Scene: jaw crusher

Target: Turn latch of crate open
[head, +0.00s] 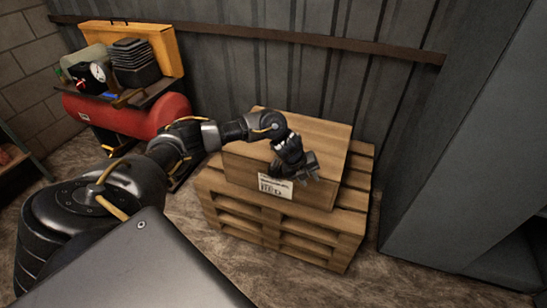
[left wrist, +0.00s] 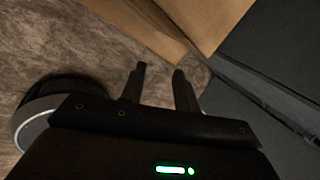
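The wooden crate (head: 326,140) sits on a pallet against the wall, with a white label (head: 275,187) on its front face. My left gripper (head: 312,168) is in front of the crate's upper front edge, over its front face in the head view. I cannot tell whether it touches the crate. In the left wrist view the two fingers of my left gripper (left wrist: 160,76) stand apart with nothing between them. The crate (left wrist: 207,18) shows at the top of that view, beyond the fingertips. I cannot make out the latch; the gripper may cover it. My right gripper is not in view.
The pallet (head: 262,222) supports the crate and stands on a dirt floor. A red compressor tank (head: 130,116) stands left, with an orange panel (head: 165,48) behind it. A tall grey cabinet (head: 450,130) stands close on the right. Floor is free in front of the pallet.

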